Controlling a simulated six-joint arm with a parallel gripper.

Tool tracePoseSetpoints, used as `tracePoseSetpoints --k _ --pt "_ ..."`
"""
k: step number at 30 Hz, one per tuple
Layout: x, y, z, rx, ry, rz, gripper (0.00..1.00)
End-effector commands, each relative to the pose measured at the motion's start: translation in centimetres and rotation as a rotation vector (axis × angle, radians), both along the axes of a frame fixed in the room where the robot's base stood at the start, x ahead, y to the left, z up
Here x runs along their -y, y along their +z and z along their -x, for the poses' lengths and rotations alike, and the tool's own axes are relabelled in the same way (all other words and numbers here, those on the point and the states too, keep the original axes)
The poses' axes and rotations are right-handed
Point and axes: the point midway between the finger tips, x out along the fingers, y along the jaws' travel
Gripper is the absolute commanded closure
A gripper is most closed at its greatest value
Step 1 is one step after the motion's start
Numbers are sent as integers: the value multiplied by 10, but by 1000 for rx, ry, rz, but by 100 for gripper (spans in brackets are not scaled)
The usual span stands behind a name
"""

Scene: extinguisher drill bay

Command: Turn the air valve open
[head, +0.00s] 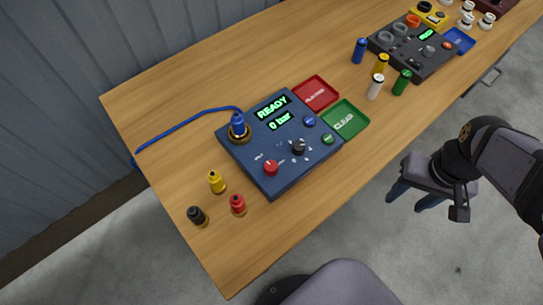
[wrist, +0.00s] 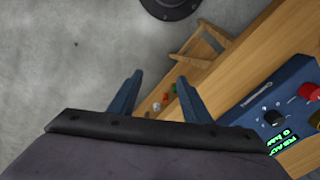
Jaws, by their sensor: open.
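A dark blue control panel (head: 262,168) sits on the wooden table. Its green display (head: 275,113) reads READY and 0 bar. A red knob (head: 271,168) and a black knob (head: 298,147) stand on its face; their small labels are too small to read, so I cannot tell which is the air valve. In the wrist view the panel (wrist: 292,78) is at the right edge, with the red knob (wrist: 308,91) and the black knob (wrist: 274,116). My gripper (head: 409,198) is open and empty, off the table's front edge, right of the panel. Its blue fingers (wrist: 157,76) touch nothing.
A blue plug (head: 237,124) with a blue hose stands on the panel. Red (head: 316,94) and green (head: 344,120) trays lie beside it. Yellow, black and red fittings (head: 238,205) stand at its left. Several small cylinders (head: 375,87) and a grey panel (head: 400,58) are farther right.

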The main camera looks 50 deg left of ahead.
Motion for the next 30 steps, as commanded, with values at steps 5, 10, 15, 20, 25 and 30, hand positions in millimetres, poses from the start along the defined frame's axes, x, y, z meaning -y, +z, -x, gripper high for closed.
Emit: tracePoseSetpoints --k 5,10,15,20,25,30 --pt "-98 26 23 -7 285 -7 56" --pt "-178 46 72 -14 529 -13 56" --pt "-230 59 125 -21 711 -17 56" --pt "-253 65 157 -25 806 -19 56" --pt "-260 67 168 -27 836 -19 56" --pt "-259 63 168 -28 835 -18 56"
